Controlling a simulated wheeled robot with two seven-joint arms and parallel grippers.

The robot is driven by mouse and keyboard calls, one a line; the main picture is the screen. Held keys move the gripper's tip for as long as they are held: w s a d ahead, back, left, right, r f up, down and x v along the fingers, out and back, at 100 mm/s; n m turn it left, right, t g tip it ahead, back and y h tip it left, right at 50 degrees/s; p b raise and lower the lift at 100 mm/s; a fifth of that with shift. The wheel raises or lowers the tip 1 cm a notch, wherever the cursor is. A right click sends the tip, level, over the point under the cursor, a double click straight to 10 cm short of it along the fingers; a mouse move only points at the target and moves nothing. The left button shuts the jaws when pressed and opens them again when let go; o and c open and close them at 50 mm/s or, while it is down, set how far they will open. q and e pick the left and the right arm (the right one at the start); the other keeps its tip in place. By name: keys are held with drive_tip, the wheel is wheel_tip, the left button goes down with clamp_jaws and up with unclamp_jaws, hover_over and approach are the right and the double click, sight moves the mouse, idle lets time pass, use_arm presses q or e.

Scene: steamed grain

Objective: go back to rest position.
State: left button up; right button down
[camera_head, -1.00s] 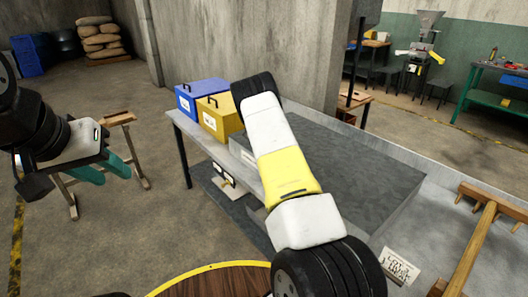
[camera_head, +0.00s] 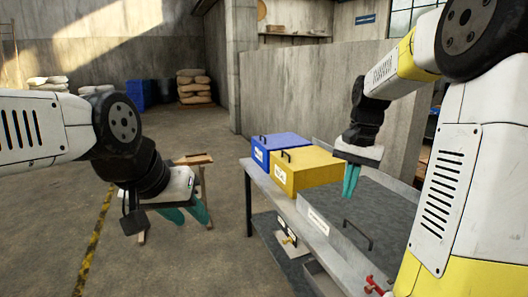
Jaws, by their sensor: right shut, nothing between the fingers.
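My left gripper (camera_head: 188,214) is at the left in the head view, over the floor and in front of a wooden trestle. Its two teal fingers are spread apart with nothing between them. My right gripper (camera_head: 350,182) hangs fingers down above the grey table, to the right of the yellow box. Its teal fingers are together and hold nothing. My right arm comes in from the right edge and hides part of the table.
A blue box (camera_head: 275,146) and a yellow box (camera_head: 306,172) stand on the grey table (camera_head: 262,181). A wooden trestle (camera_head: 193,160) stands behind my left gripper. Sacks (camera_head: 193,86) are stacked by the back wall. The floor at left is open.

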drive_tip(key=s+a+r+n+t, duration=0.2)
drive_tip(key=s+a+n+t, duration=0.1)
drive_tip(key=s, duration=0.5)
drive_tip(key=s+a+r+n+t+y, duration=0.1)
drive_tip(key=s+a+n+t, duration=0.2)
drive_tip(key=s, duration=0.6)
drive_tip(key=shift+a+r+n, duration=0.3)
drive_tip(key=shift+a+r, duration=0.05)
drive_tip(key=shift+a, duration=0.55)
